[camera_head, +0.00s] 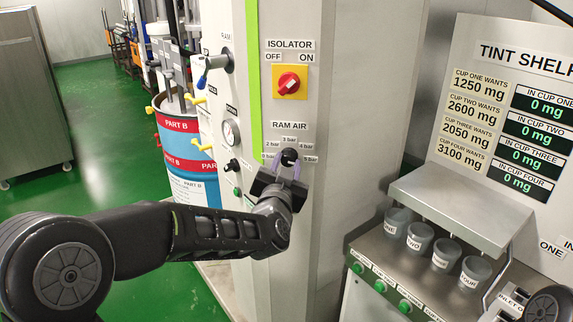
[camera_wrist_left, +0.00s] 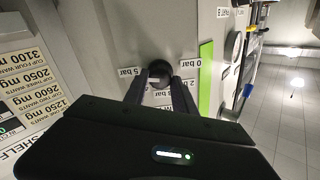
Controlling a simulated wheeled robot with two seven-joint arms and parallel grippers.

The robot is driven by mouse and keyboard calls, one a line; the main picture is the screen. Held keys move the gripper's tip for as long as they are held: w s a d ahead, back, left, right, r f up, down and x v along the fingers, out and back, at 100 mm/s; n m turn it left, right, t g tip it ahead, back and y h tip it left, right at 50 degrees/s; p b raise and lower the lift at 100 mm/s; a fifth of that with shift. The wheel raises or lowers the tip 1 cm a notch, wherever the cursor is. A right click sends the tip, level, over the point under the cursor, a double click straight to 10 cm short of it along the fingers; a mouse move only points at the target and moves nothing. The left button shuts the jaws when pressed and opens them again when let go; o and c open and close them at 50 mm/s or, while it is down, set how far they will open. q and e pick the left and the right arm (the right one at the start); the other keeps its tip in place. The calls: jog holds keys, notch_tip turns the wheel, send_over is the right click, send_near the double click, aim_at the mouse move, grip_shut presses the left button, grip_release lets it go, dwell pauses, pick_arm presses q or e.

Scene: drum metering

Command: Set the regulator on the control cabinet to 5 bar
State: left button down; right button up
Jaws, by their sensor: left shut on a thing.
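The regulator is a black round knob (camera_head: 289,157) under the "RAM AIR" label on the front of the control cabinet (camera_head: 350,120). Small bar labels ring it, with "3 bar" at the top and "4 bar" at upper right. In the left wrist view the knob (camera_wrist_left: 159,70) sits between a "5 bar" label (camera_wrist_left: 130,71) and a "0 bar" label (camera_wrist_left: 192,67). My left gripper (camera_head: 284,172) is shut on the knob, its fingers (camera_wrist_left: 160,80) either side of it. I cannot tell which mark the knob points to. My right gripper is not seen.
Above the knob is a red and yellow isolator switch (camera_head: 289,82). On the cabinet's left face are a gauge (camera_head: 231,133) and a lever (camera_head: 212,64). A blue and red drum (camera_head: 187,155) stands behind. At right is a shelf (camera_head: 460,200) with labelled cups.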

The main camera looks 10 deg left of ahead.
pick_arm(q)
jog(key=c, duration=1)
grip_release()
jog(key=shift+c, duration=0.2)
jog(key=s+b, duration=0.1)
jog(key=s, duration=0.6)
jog(key=shift+s+d+b, duration=0.3)
jog(key=shift+s+d, duration=0.1)
jog(key=shift+f, duration=0.1)
